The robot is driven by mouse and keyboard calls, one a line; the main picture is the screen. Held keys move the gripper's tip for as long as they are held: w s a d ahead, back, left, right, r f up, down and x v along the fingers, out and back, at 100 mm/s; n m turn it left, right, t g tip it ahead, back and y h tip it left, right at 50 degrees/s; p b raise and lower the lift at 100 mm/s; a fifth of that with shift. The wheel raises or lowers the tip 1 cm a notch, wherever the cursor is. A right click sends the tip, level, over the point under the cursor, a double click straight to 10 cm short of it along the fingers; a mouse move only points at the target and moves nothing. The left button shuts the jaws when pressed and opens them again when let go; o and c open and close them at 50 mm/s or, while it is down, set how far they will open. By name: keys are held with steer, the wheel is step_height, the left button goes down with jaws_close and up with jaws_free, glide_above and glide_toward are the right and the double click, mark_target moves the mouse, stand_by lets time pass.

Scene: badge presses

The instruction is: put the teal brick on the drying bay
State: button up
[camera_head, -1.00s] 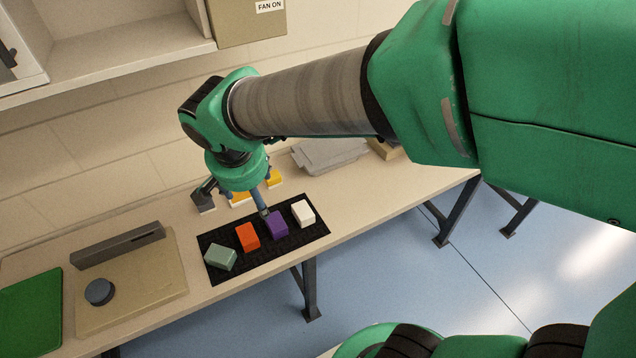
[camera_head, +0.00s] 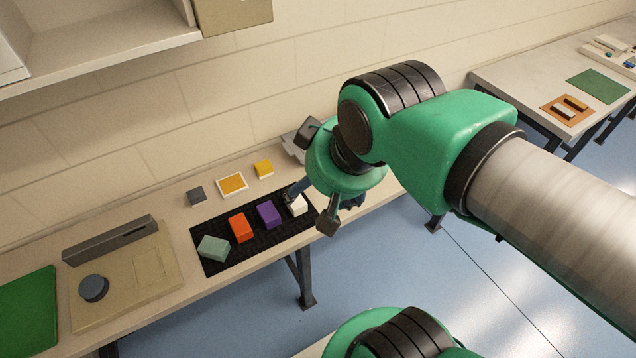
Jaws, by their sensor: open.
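The teal brick (camera_head: 213,248), a dull grey-green block, sits at the left end of a black mat (camera_head: 262,253). My gripper (camera_head: 309,207) is open and empty at the mat's right end. Its fingers are spread on either side of the white brick (camera_head: 298,207), seemingly above it; I cannot tell whether they touch. The teal brick is well to the left, apart from the gripper. No label marks the drying bay, and I cannot tell which surface it is.
An orange brick (camera_head: 241,228) and a purple brick (camera_head: 268,214) stand between the teal and white ones. Behind are a grey block (camera_head: 196,196), a white-rimmed yellow piece (camera_head: 232,184) and a yellow block (camera_head: 264,169). At left are a tan board (camera_head: 125,306) and green mat (camera_head: 28,312).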

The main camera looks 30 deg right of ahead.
steer(key=shift+w, duration=0.1)
steer(key=shift+c, duration=0.3)
steer(key=w+a+f+m+g+y+p, duration=0.1)
steer(key=w+a+f+m+g, duration=0.2)
steer(key=w, duration=0.6)
steer(key=w+a+f+m+g+y+p, duration=0.1)
steer(key=w+a+f+g, duration=0.1)
steer(key=w+a+f, duration=0.5)
steer(key=w+a+f+m+g, duration=0.2)
steer(key=w+a+f, duration=0.2)
steer(key=w+f, duration=0.2)
steer(key=w+a+f+m+g+y, duration=0.1)
steer(key=w+a+f+m, duration=0.2)
steer(key=f, duration=0.7)
steer(key=w+a+p, duration=0.1)
steer(key=w+a, duration=0.1)
steer(key=w, duration=0.1)
steer(key=shift+f+g, duration=0.25)
steer(key=shift+g, duration=0.15)
steer(key=b, duration=0.2)
glide_above(215, 249)
steer(key=w+d, duration=0.2)
steer(key=w, duration=0.1)
steer(key=shift+w+a+f, duration=0.1)
steer(key=shift+f, duration=1.9)
steer(key=shift+w+a+f, duration=0.1)
steer(key=shift+f, duration=1.85)
